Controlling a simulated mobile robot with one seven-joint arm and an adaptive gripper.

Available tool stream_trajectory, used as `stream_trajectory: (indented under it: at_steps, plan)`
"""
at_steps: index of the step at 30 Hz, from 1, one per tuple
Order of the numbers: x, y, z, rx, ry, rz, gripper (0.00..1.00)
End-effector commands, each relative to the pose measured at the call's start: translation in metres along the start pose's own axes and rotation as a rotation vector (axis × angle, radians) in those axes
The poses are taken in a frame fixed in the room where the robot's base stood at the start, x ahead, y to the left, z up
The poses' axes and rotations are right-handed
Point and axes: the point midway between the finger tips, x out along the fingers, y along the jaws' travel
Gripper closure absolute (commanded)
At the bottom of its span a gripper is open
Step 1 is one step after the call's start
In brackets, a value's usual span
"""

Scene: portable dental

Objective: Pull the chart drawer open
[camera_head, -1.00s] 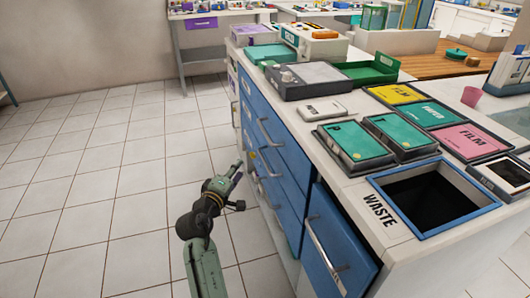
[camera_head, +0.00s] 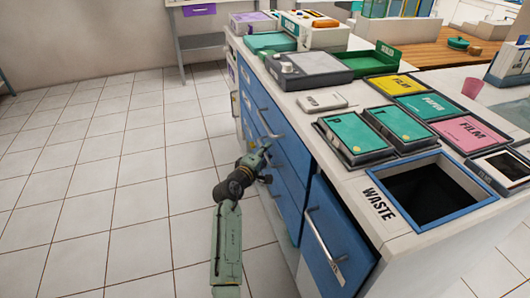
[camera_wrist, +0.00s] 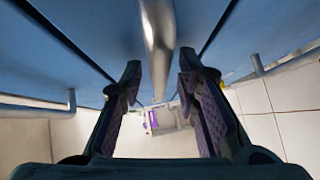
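The white counter unit has several blue drawers (camera_head: 289,148) with metal bar handles on its left-facing front. I cannot read a label that says which is the chart drawer. My gripper (camera_head: 262,153) is close against the drawer fronts, by the handles of the stacked drawers. In the wrist view my gripper (camera_wrist: 159,85) has its two fingers apart, and a metal handle (camera_wrist: 158,40) runs into the space between them. I cannot tell whether the fingers touch the handle. The drawers in view look closed.
A blue-fronted waste bin drawer (camera_head: 335,240) with its own handle (camera_head: 322,240) is at the near end. Trays, boxes and the waste opening (camera_head: 432,192) are on the countertop. The tiled floor (camera_head: 110,190) to the left is clear.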

Motion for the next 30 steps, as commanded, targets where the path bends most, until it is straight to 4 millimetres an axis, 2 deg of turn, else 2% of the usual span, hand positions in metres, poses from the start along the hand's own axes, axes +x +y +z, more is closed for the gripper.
stream_trajectory:
  at_steps: [7,20,30]
  plan:
    - [0.0007,-0.0001,0.0,0.0,0.0,0.0,0.7]
    - [0.0005,-0.0001,0.0001,0.001,0.0,0.0,0.99]
    - [0.0005,-0.0003,0.0001,0.001,0.0,-0.001,1.0]
